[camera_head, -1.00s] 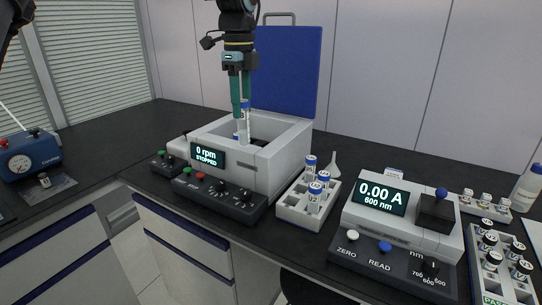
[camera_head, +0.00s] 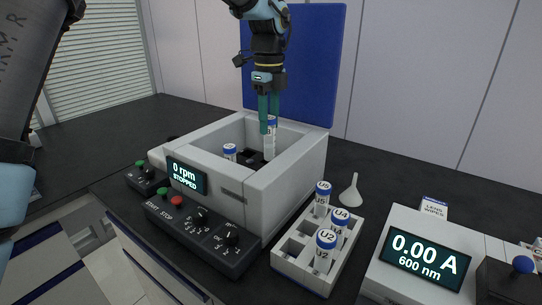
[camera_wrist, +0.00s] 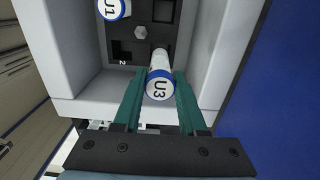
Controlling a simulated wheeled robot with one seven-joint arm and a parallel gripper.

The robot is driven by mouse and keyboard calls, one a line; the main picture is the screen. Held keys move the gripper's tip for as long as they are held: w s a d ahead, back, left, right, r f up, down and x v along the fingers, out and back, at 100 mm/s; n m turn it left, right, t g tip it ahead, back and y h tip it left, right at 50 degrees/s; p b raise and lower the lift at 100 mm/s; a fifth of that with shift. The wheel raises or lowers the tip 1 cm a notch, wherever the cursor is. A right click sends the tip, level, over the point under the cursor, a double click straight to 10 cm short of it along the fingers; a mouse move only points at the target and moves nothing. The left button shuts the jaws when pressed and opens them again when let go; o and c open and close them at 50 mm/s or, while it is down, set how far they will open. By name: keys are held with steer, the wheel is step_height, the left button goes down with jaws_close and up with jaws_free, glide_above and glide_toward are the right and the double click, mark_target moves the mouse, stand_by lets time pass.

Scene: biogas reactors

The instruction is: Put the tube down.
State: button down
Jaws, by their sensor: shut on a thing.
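My gripper (camera_head: 268,126) is shut on tube U3 (camera_head: 270,142), a clear tube with a blue-rimmed white cap. It holds the tube upright over the back of the open centrifuge (camera_head: 285,190). In the wrist view the green fingers (camera_wrist: 159,74) flank the cap of U3 (camera_wrist: 159,88), and the tube's lower end points at the dark rotor (camera_wrist: 141,16). I cannot tell whether that end is inside a slot. Tube U1 (camera_wrist: 113,8) sits in the rotor; its cap also shows in the head view (camera_head: 229,149). A square slot beside U3 is marked 2.
The centrifuge's blue lid (camera_head: 310,60) stands open behind my gripper. Its display (camera_head: 187,176) reads 0 rpm, STOPPED. A white rack (camera_head: 291,264) with tubes U5, U4 and U2 stands to the right, near a funnel (camera_head: 349,196) and a photometer (camera_head: 405,225).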

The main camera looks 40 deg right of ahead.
mark_target(269, 145)
steer(key=shift+f+p, duration=0.6)
steer(key=shift+f, duration=2.8)
steer(key=shift+f, duration=0.15)
steer(key=shift+c, duration=2.3)
jaws_free()
step_height(269, 145, up, 12)
steer(key=shift+r+b, duration=0.2)
steer(key=shift+b, duration=0.7)
